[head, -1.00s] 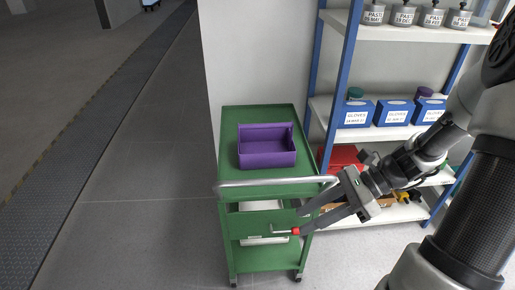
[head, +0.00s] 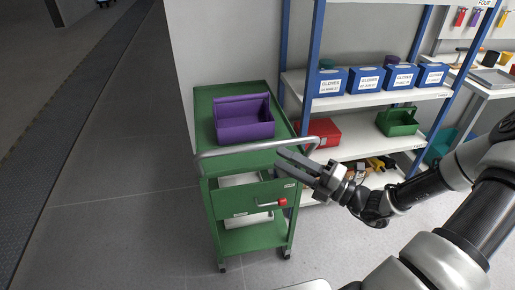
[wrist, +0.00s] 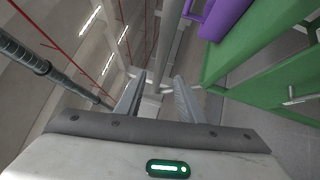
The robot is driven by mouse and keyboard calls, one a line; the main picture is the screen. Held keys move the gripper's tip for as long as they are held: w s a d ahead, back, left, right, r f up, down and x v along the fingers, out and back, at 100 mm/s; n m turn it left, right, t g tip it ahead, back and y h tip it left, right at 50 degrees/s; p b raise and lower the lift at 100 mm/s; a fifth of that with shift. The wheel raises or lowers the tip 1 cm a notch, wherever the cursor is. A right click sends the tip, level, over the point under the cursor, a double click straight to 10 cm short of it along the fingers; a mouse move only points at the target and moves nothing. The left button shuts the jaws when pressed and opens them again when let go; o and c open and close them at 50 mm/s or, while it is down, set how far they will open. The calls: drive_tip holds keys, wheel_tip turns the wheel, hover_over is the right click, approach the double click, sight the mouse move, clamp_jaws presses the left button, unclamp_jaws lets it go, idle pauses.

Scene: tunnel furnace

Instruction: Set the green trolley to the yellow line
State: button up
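The green trolley (head: 230,160) stands upright on the grey floor, against the end of a pale wall and left of the shelf. Its grey bar handle (head: 235,149) runs across the near top edge. A purple bin (head: 244,125) sits on its top. A lever with a red knob (head: 283,202) is on its front. My gripper (head: 281,161) is at the right end of the handle, fingers apart. In the wrist view the gripper (wrist: 158,90) is open, with the grey handle bar (wrist: 171,40) seen between the fingers; contact cannot be told. I cannot make out a yellow line now.
A blue-framed shelf (head: 312,60) with blue glove boxes (head: 367,79), a red box (head: 323,132) and a green caddy (head: 398,121) stands right of the trolley. A workbench (head: 490,85) is farther right. Open floor (head: 115,190) lies left, beside a dark floor strip (head: 60,115).

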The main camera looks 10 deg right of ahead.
sight(258, 146)
drive_tip(key=b+x, duration=0.1)
drive_tip(key=x, duration=0.8)
clamp_jaws()
